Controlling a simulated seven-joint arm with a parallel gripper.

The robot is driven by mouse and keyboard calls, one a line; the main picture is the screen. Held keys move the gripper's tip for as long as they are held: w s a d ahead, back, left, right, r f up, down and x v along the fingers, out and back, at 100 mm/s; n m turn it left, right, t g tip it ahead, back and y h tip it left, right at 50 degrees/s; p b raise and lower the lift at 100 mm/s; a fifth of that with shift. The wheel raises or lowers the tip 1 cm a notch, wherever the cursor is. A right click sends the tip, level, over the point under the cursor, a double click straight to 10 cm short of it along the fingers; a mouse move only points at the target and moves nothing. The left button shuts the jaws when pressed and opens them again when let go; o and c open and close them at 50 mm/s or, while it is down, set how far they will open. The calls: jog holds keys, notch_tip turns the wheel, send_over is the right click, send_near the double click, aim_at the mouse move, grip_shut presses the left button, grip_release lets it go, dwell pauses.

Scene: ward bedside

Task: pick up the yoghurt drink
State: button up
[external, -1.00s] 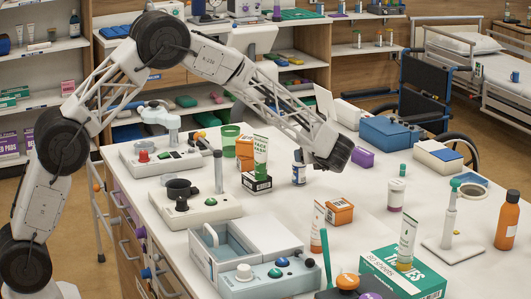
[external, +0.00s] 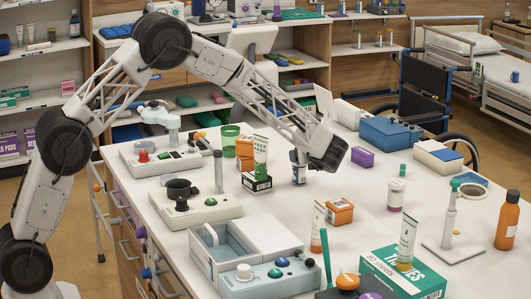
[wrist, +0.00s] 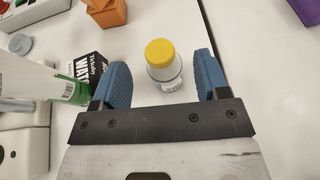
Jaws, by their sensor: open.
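A small bottle with a yellow cap (wrist: 160,52), which I take for the yoghurt drink, stands upright on the white table between my fingers in the wrist view. In the external view its dark-and-white body (external: 299,175) shows below my gripper (external: 304,158), which hides its cap. My gripper also shows in the wrist view (wrist: 163,78) with two blue fingers, open, one on each side of the bottle. Gaps show between the bottle and both fingers.
A black-and-white box (external: 257,182) and a green-and-white face wash tube (external: 261,155) stand close to the left of the bottle. An orange box (external: 339,211) stands in front, a purple box (external: 362,158) to the right. The table between them is clear.

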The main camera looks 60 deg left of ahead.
jog(key=shift+x, duration=2)
jog(key=c, duration=1.3)
jog(key=shift+o, duration=0.2)
jog(key=shift+r, duration=0.1)
jog(key=shift+r, duration=5)
